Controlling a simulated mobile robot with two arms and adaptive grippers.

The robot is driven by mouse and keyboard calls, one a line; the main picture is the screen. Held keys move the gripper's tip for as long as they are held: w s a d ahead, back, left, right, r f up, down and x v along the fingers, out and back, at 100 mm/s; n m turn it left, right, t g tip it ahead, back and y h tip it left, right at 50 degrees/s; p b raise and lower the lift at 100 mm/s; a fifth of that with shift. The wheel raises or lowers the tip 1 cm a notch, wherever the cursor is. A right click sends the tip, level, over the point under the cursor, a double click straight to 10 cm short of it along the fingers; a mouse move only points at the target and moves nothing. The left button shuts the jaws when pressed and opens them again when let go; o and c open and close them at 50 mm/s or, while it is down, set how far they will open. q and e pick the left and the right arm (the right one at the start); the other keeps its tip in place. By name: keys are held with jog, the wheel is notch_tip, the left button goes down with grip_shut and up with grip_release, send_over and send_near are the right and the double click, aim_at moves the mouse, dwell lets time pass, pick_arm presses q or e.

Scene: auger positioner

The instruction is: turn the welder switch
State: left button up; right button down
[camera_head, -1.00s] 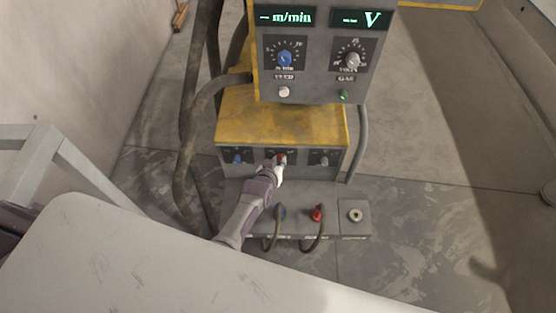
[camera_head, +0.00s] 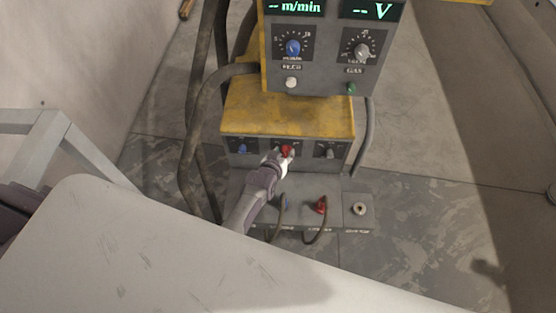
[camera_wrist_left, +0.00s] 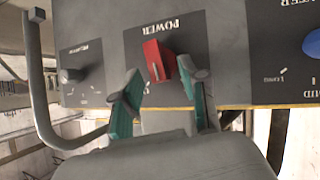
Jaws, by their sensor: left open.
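The welder (camera_head: 285,108) is a yellow and grey machine standing on the floor in the head view. Its red power switch (camera_head: 286,149) sits in the middle of the lower front panel. In the left wrist view the red switch (camera_wrist_left: 157,60) is under an upside-down "POWER" label and is tilted slightly. My left gripper (camera_head: 279,159) is at the switch. In the wrist view the open left gripper (camera_wrist_left: 160,92) has its green-padded fingers on either side of and below the switch, with visible gaps. My right gripper is not in view.
A blue knob (camera_head: 242,149) and a grey knob (camera_head: 329,150) flank the switch. Cables run from the red connector (camera_head: 320,205) and nearby socket below. Thick hoses (camera_head: 190,150) hang at the left.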

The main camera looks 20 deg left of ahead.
pick_arm(q)
jog(key=v, duration=1.1)
jog(key=shift+s+r, duration=0.1)
jog(key=shift+s, duration=0.05)
